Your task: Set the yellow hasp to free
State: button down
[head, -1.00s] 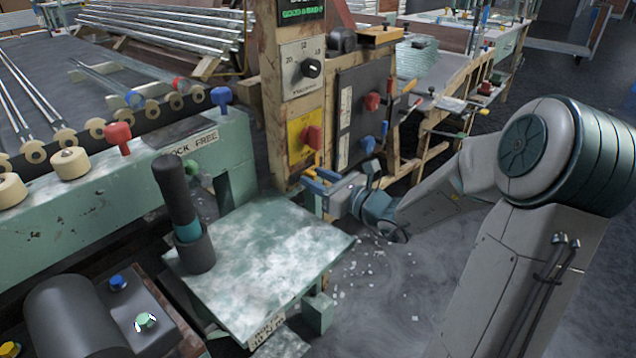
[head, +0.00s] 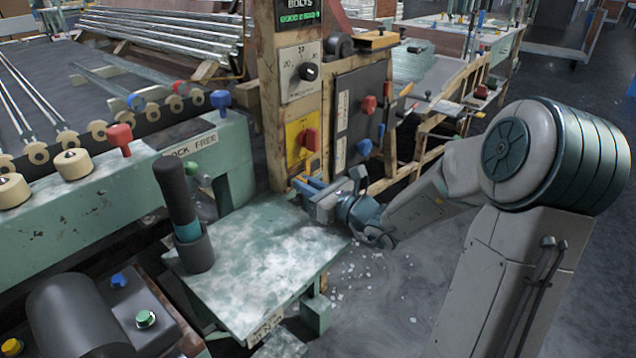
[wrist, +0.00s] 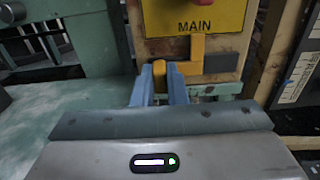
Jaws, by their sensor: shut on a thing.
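The yellow hasp (wrist: 190,62) is a bent orange-yellow bar under the yellow MAIN panel (wrist: 192,18) in the wrist view. Its left end lies between the two blue fingers of my gripper (wrist: 160,72), which is shut on it. In the head view my gripper (head: 306,187) is at the foot of the wooden post, below the yellow panel (head: 296,142) with its red switch (head: 309,139). The hasp is small there and partly hidden by the fingers.
A green bench top (head: 255,265) lies left of and below my gripper, with a dark upright handle (head: 178,195) on it. A dark panel (head: 350,125) with red and blue knobs stands to the right. A green rail (head: 110,200) marked LOCK FREE runs along the left.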

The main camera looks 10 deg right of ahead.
jog(key=shift+s+a, duration=0.15)
jog(key=shift+a, duration=0.15)
jog(key=c, duration=1.4)
grip_release()
jog(key=shift+c, duration=0.2)
jog(key=shift+d, duration=0.2)
jog(key=p+v, duration=0.3)
jog(key=v, duration=1)
jog(key=shift+s+d+p, duration=0.25)
jog(key=shift+s+p, duration=0.05)
jog(key=shift+p, duration=0.1)
